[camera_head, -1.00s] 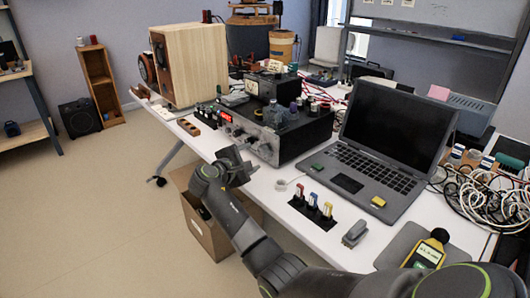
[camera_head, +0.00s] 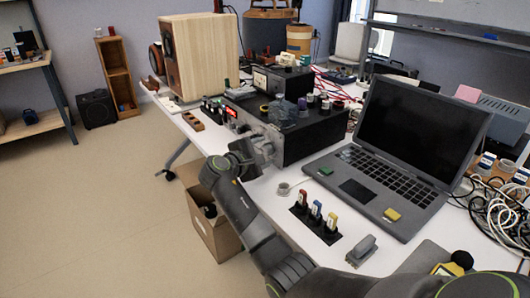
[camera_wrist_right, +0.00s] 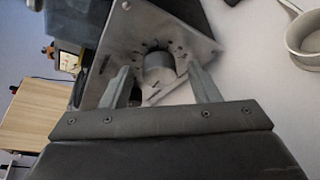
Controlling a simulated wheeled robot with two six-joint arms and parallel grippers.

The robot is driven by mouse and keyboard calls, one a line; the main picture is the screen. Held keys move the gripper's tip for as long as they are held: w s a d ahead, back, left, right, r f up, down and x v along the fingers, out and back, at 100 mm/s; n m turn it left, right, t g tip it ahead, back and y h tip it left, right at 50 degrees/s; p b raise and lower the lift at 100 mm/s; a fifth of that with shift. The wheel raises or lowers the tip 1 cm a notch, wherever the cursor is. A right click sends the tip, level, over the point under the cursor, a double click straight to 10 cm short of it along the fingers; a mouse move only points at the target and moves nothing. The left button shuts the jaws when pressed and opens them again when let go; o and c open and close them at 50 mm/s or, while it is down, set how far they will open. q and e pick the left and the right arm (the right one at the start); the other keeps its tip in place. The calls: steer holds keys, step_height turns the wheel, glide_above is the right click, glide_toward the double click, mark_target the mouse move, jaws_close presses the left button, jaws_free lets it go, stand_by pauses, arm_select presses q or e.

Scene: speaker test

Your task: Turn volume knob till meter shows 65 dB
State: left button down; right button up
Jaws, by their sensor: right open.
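My right gripper (camera_head: 262,153) is at the lower right of that panel. In the right wrist view, a round grey volume knob (camera_wrist_right: 158,66) with marks around it sits between the open fingers of the right gripper (camera_wrist_right: 160,80). I cannot tell whether they touch it. The gripper hides the knob in the head view. A yellow handheld meter (camera_head: 448,268) lies at the lower right; its reading is not legible. My left gripper is not in view.
A laptop (camera_head: 400,145) stands open to the right of the amplifier. A tape roll (camera_head: 284,188) and a black holder with coloured plugs (camera_head: 316,218) lie in front. A wooden speaker (camera_head: 205,55) stands behind left. A cardboard box (camera_head: 215,235) is on the floor below.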

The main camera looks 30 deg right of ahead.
steer(key=c, duration=1)
steer(key=shift+o, duration=0.2)
steer(key=shift+f+m+t, duration=0.15)
steer(key=shift+m+t, duration=0.15)
steer(key=shift+m, duration=0.3)
steer(key=shift+s+f+m+t+h+b, duration=0.15)
steer(key=shift+m+t+h+b, duration=0.15)
steer(key=shift+m+b, duration=0.35)
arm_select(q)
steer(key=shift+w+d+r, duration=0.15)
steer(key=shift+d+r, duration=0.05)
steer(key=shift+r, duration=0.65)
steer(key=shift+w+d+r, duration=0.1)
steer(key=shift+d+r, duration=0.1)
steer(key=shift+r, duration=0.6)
arm_select(e)
steer(key=shift+m, duration=0.45)
steer(key=o, duration=1)
steer(key=shift+c, duration=0.2)
